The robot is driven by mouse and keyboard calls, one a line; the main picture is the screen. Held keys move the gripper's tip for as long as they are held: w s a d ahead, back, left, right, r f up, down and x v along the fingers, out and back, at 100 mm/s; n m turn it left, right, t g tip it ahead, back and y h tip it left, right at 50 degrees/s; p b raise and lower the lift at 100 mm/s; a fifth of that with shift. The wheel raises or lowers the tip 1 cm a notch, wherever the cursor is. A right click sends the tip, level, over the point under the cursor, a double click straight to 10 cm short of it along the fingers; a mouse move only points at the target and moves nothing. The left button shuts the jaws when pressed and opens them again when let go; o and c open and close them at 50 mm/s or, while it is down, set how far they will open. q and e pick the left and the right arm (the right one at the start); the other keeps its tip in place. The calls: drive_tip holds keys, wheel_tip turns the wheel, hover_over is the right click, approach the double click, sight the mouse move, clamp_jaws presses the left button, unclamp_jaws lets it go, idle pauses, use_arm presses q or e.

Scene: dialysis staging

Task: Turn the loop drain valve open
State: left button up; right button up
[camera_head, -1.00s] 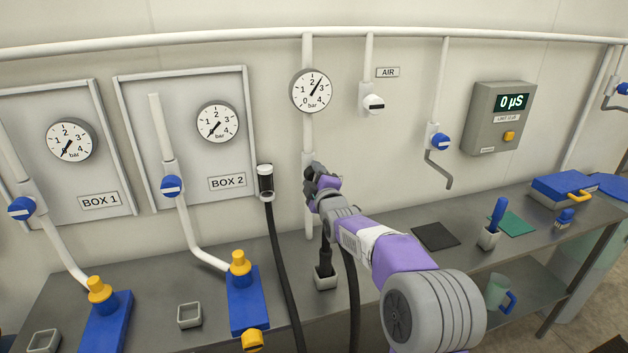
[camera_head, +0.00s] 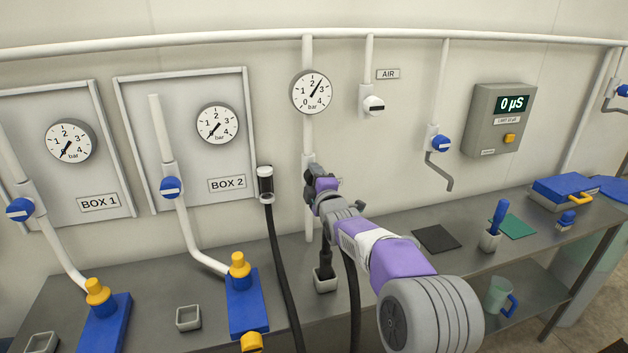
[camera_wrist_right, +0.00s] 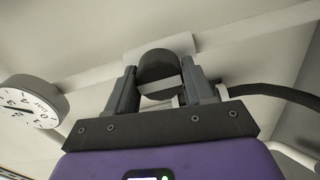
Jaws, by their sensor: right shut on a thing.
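My right gripper (camera_head: 312,176) is at the white vertical pipe (camera_head: 308,137) below the middle gauge. In the right wrist view, its two fingers stand on either side of a dark round valve knob (camera_wrist_right: 156,66) with a pale bar across it, and they are shut on it. In the head view, the gripper hides this knob. I see no label for it. My left gripper is not in view.
The middle gauge (camera_head: 312,92) reads between 2 and 3 bar. A black hose (camera_head: 280,265) hangs left of my right arm. A grey bench (camera_head: 400,262) runs below.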

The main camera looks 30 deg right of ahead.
drive_tip(key=o, duration=1)
drive_tip(key=shift+s, duration=0.1)
drive_tip(key=p+v, duration=0.1)
drive_tip(key=v, duration=0.6)
drive_tip(key=shift+s, duration=0.2)
